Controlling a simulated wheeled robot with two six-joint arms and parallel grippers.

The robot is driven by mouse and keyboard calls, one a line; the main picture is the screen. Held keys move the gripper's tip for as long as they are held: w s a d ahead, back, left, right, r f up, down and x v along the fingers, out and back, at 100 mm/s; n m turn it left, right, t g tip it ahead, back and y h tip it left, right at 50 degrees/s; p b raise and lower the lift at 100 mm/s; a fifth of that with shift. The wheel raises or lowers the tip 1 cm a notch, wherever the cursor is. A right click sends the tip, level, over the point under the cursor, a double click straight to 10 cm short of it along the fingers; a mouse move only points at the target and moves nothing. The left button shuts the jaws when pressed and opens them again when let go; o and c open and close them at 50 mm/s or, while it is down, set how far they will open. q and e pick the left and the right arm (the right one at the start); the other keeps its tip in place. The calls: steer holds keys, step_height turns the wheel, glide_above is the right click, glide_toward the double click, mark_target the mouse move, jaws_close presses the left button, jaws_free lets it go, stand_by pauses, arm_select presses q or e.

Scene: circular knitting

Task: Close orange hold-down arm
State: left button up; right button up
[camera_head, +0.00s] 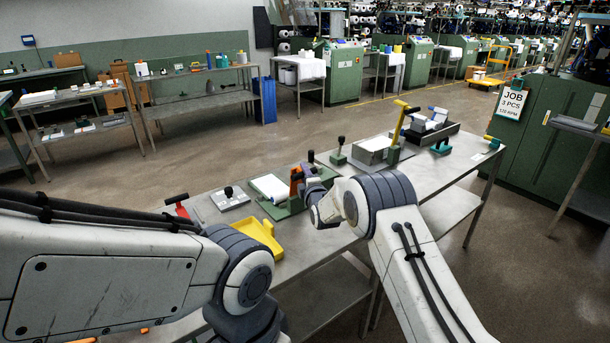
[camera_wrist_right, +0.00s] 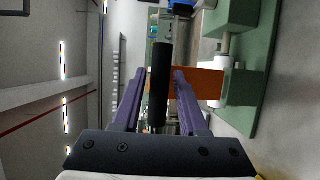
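The orange hold-down arm (camera_head: 296,180) stands raised at the right end of a green fixture (camera_head: 284,208) on the near table. A white sheet (camera_head: 268,186) lies on that fixture. In the right wrist view, a black handle (camera_wrist_right: 160,105) lies between the purple fingers of my right gripper (camera_wrist_right: 158,72), with gaps on both sides. The orange part (camera_wrist_right: 205,84) shows beside the right finger, with the green fixture (camera_wrist_right: 262,70) beyond. In the head view my right wrist hides most of the gripper. My left arm enters from the left; its gripper is not in view.
A yellow tray (camera_head: 258,238) sits at the table's front edge, left of my right wrist. A grey fixture with a yellow lever (camera_head: 400,122) and a dark bin (camera_head: 432,134) stand farther right. A small plate with a black knob (camera_head: 229,198) lies to the left.

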jaws_close()
